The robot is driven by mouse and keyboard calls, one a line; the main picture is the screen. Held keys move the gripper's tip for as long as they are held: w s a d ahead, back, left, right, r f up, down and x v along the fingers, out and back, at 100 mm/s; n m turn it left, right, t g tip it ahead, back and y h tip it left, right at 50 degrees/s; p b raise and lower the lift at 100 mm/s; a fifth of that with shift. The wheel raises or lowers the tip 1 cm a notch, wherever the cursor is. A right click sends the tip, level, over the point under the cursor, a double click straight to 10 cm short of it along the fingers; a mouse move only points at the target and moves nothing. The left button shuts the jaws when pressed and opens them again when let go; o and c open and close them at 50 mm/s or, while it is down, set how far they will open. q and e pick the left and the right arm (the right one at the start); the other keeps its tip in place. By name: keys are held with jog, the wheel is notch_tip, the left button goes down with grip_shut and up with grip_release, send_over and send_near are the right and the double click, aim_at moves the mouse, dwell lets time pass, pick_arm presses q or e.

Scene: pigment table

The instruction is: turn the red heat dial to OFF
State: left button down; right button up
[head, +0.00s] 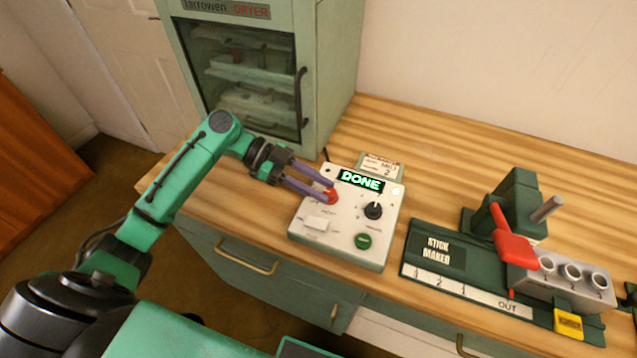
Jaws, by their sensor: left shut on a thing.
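The red heat dial (330,196) is on the upper left of a white control box (378,250) on the wooden table. My left gripper (328,192) reaches in from the left, and its purple fingers are shut on the dial. The fingers hide part of the dial, and I cannot read its setting. The box's display (361,181) reads DONE in green. My right gripper is not in view.
The box also has a black dial (373,211), a green button (363,241) and a white switch (317,223). A green dryer cabinet (335,60) stands behind. A stick maker (520,215) with a red lever stands to the right.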

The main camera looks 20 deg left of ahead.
pick_arm(q)
jog(key=n+t+p, duration=0.2)
jog(key=s+n+t+p, duration=0.1)
jog(key=t, duration=0.1)
jog(key=shift+r, duration=0.3)
jog(key=n+t+p, duration=0.1)
jog(key=n+t+y+p, duration=0.1)
jog(key=n+t+p, duration=0.1)
jog(key=shift+s+d+n+y+p, duration=0.2)
jog(key=shift+s+n+y+p, duration=0.1)
jog(key=shift+y+p, duration=0.1)
jog(key=shift+d+f+n+t+y+p, duration=0.1)
jog(key=shift+f+n+t+y+p, duration=0.05)
jog(key=shift+n+t+y+p, duration=0.7)
jog(key=shift+t, duration=0.25)
jog(key=c, duration=0.6)
grip_release()
jog(key=shift+s+f, duration=0.1)
jog(key=shift+o, duration=0.2)
